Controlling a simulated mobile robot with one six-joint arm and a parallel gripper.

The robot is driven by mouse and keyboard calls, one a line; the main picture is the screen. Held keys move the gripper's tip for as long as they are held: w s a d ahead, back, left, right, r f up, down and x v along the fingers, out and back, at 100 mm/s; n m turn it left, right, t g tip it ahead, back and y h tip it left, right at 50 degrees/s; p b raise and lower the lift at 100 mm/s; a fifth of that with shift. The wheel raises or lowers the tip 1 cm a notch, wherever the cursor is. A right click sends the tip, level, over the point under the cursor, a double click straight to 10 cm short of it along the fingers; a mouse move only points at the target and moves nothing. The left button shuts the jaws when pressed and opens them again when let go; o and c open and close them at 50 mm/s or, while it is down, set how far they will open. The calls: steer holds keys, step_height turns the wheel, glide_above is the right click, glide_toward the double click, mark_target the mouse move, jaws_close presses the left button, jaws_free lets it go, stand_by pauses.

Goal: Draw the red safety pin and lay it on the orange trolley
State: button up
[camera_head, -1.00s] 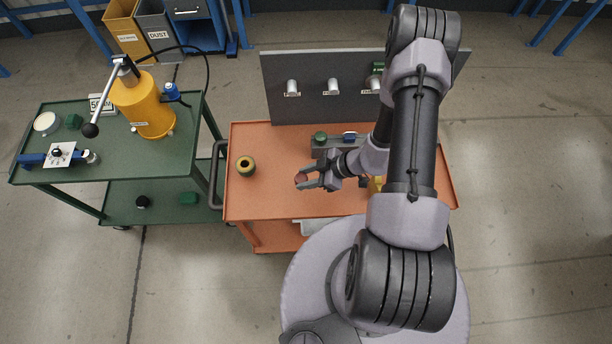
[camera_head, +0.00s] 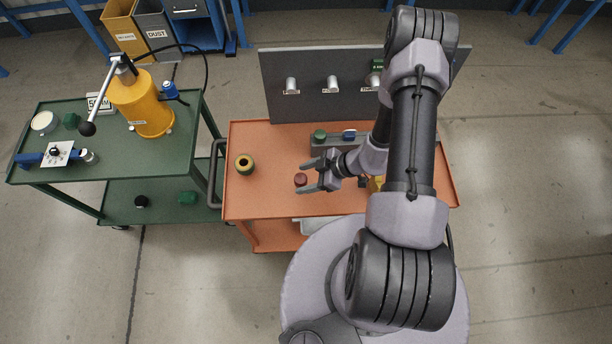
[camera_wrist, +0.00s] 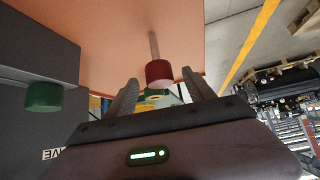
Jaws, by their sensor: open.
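The red safety pin (camera_head: 301,179) shows over the orange trolley's top (camera_head: 275,195), left of its middle. In the wrist view its red knob (camera_wrist: 159,73) faces me, with a thin metal shank pointing away along the orange surface. I cannot tell whether it is fully resting there. My gripper (camera_head: 306,176) is open, with one finger on each side of the knob. The wrist view shows a gap between the knob and each finger. The knob sits at the fingertips and partly hides the things behind it.
A grey panel (camera_head: 312,85) with several pegs rises at the back. A grey block (camera_head: 325,142) with a green knob lies before it. A green trolley (camera_head: 110,160) with a yellow cylinder (camera_head: 145,108) stands left.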

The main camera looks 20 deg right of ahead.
steer(key=p+v, duration=0.4)
steer(key=v, duration=1.3)
steer(key=shift+r, duration=0.15)
steer(key=shift+d, duration=0.15)
